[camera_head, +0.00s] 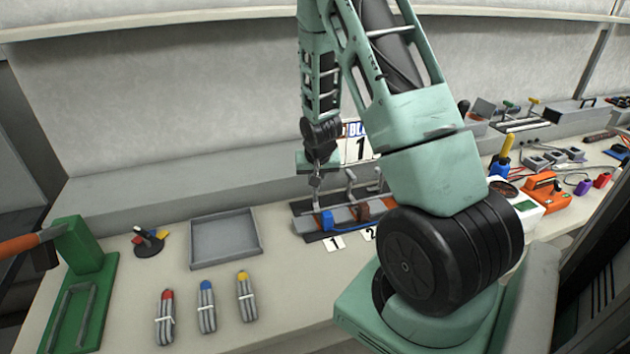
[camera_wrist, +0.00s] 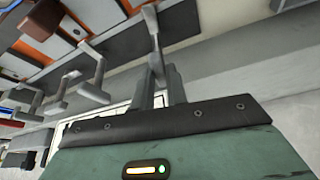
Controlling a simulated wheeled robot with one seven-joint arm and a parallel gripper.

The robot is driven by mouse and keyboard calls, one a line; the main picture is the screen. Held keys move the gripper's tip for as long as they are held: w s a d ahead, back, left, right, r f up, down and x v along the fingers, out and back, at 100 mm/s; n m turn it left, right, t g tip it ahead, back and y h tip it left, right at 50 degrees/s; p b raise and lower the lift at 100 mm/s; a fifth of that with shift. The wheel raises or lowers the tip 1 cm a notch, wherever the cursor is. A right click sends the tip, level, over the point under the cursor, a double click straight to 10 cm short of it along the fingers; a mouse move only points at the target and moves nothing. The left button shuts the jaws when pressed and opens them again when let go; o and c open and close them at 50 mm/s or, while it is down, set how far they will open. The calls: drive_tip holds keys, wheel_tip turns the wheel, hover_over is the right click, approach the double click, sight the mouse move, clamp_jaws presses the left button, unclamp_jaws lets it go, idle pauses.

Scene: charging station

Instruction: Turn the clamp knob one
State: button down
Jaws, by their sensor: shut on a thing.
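The clamp rack (camera_head: 297,208) stands on the bench with white cards 1 (camera_head: 334,243) and 2 (camera_head: 369,234) in front. Behind card 1, a blue block (camera_head: 327,221) sits in the rack. My gripper (camera_head: 316,180) points down above this position, shut on the grey clamp knob one. In the wrist view my gripper (camera_wrist: 161,84) has its fingers close on either side of the grey knob stem (camera_wrist: 155,45). Other grey clamp knobs (camera_wrist: 93,76) stand free to the left. The fingers partly hide the knob's top.
A grey tray (camera_head: 226,238) lies left of the rack. Several bundles with red, blue and yellow tops (camera_head: 207,306) lie in front. A green stand (camera_head: 85,255) is at far left. An orange device (camera_head: 546,190) and other equipment are at right, partly behind my arm.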

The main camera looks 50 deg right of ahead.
drive_tip(key=shift+d+n+t+y, duration=0.1)
drive_tip(key=shift+n+t+y, duration=0.25)
drive_tip(key=shift+n, duration=0.75)
drive_tip(key=c, duration=1.4)
unclamp_jaws()
drive_tip(key=p+v, duration=0.2)
drive_tip(key=v, duration=1.5)
drive_tip(key=shift+r, duration=0.3)
drive_tip(key=shift+d, duration=0.1)
